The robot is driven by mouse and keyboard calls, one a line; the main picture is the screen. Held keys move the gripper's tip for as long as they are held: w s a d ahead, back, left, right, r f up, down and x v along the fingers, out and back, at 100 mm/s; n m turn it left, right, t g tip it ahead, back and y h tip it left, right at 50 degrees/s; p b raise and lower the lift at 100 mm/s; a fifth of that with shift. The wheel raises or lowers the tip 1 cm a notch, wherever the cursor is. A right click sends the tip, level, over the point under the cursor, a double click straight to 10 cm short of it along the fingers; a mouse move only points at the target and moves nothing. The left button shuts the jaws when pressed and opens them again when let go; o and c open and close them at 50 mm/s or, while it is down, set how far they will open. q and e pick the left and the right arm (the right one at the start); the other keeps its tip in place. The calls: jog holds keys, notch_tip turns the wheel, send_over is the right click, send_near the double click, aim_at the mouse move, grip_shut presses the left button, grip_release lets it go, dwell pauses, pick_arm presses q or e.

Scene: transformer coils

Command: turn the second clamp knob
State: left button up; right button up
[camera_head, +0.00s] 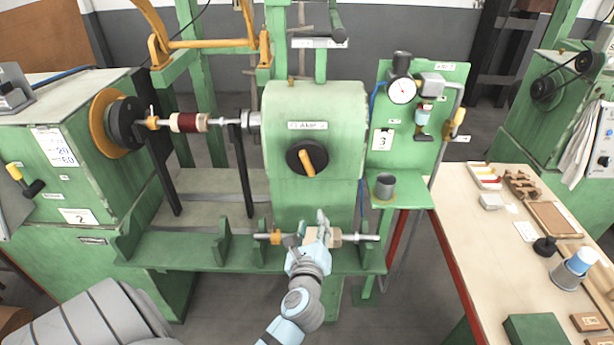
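The clamp knob (301,160) is a round black disc with an orange bar handle on the front of a green housing (340,140). The handle tilts from upper left to lower right. A label (307,126) above it reads "CLAMP", with a small last character I cannot read surely. My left gripper (307,231) is below the knob, apart from it, at a horizontal metal spindle (360,238) with a beige coil former. Its fingers overlap the former, so I cannot tell whether they are closed on it. My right gripper is not in view.
A shaft with a dark red coil (186,122) runs between the orange-rimmed faceplate (106,125) and the housing. A green panel with a gauge (402,90) and a small shelf holding a grey cup (385,185) stand right. A workbench (465,225) is at far right.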

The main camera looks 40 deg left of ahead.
pick_arm(q)
jog(key=m+y, duration=0.1)
jog(key=y, duration=0.1)
send_near(307, 166)
jog(key=shift+t, duration=0.3)
jog(key=x, duration=0.9)
jog(key=shift+w+a+f+b, duration=0.15)
jog(key=shift+a+f+b, duration=0.15)
jog(key=shift+b, duration=0.1)
jog(key=shift+r, duration=0.1)
grip_shut()
